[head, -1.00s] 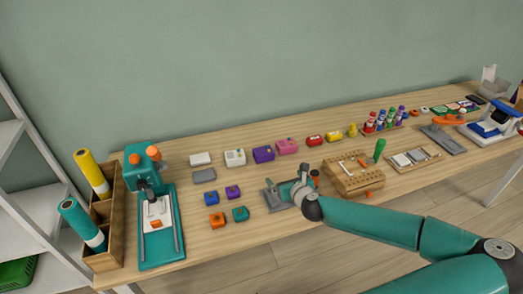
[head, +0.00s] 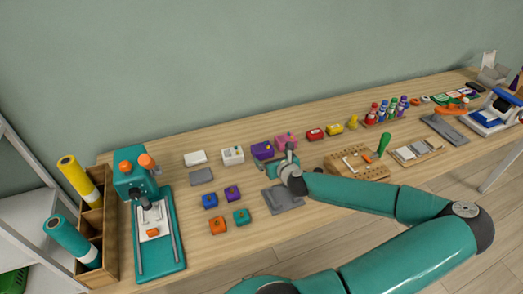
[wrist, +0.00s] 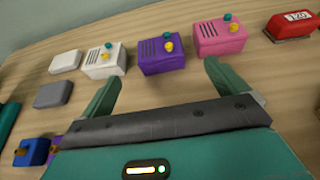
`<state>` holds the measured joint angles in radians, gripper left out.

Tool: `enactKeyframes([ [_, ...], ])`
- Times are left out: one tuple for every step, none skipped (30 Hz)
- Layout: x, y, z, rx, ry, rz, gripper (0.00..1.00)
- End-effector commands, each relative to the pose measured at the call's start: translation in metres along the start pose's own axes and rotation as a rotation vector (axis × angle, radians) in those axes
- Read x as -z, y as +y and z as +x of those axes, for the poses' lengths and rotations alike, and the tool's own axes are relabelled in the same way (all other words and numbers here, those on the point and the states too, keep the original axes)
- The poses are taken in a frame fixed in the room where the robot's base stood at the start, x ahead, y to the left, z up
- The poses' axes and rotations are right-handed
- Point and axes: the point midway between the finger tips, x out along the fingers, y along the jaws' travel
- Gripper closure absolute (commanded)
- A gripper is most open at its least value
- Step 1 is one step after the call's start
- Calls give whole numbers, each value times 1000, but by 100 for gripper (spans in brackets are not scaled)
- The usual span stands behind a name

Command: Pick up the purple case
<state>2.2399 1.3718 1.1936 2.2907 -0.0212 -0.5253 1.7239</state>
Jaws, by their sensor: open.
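The purple case (head: 262,150) is a box with dark slots and small knobs. It stands in the back row on the wooden table, between a white case (head: 232,155) and a pink case (head: 286,140). In the wrist view the purple case (wrist: 162,58) lies ahead of the gap between my fingers. My gripper (head: 275,160) is open and empty, just in front of the purple case and over the table; it also shows in the wrist view (wrist: 162,74). My wrist hides part of the pink case in the head view.
A grey plate (head: 283,199) lies below my wrist. Small blue (head: 210,201), purple (head: 232,193), orange (head: 218,226) and teal (head: 242,216) blocks sit in front. A wooden tool block (head: 355,163) stands right. A teal press (head: 155,220) stands left.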

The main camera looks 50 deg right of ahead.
Motion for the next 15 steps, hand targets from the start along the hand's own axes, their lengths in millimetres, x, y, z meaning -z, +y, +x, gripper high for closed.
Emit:
enactKeyframes([
  [0, 1, 10, -2, 0, 0, 2],
  [0, 1, 16, -2, 0, 0, 2],
  [0, 1, 22, -2, 0, 0, 2],
  [0, 1, 27, -1, 0, 0, 2],
  [0, 1, 30, -1, 0, 0, 2],
  [0, 1, 35, -1, 0, 0, 2],
  [0, 0, 37, 0, 0, 0, 2],
  [0, 0, 39, 0, 0, 0, 2],
  [0, 1, 41, 0, 0, 0, 2],
  [0, 1, 43, -1, 0, -1, 2],
  [-1, 1, 46, -1, 0, -1, 2],
  [-2, 1, 50, -1, 0, -2, 2],
  [-2, 2, 54, -1, 0, -2, 2],
  [-3, 3, 59, -2, 0, -2, 2],
  [-4, 2, 66, -1, 0, -1, 2],
])
